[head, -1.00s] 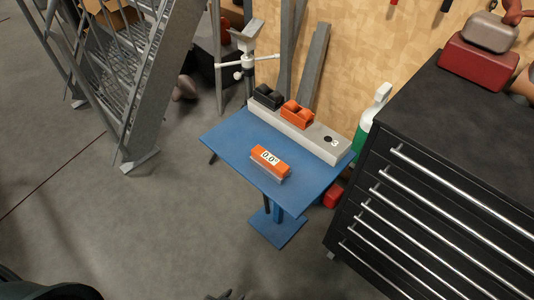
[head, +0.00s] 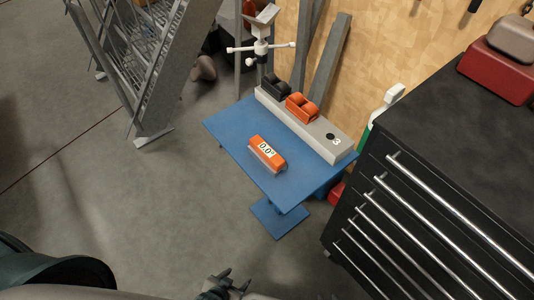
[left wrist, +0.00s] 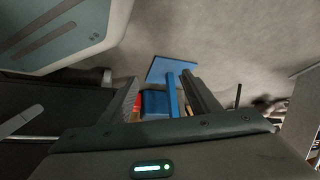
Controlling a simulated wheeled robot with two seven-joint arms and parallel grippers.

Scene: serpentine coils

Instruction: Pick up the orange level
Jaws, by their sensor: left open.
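The orange level (head: 267,153) is a small block with an orange top, a grey lower part and a white "0.0°" display. It lies on the blue table (head: 230,128), near the middle, apart from the grey rail behind it. My left gripper (head: 229,280) is at the bottom edge of the head view, in front of and below the table, well short of the level. In the left wrist view its two fingers (left wrist: 165,98) stand apart with nothing held. That view shows the table's blue base (left wrist: 172,68) beyond them, and the level is not visible there.
A grey rail (head: 334,152) marked 3 lies along the table's back, carrying a black piece (head: 276,87) and another orange piece (head: 301,107). A black drawer cabinet (head: 440,125) stands close on the right, metal stairs (head: 165,65) at the left. The floor left of the table is clear.

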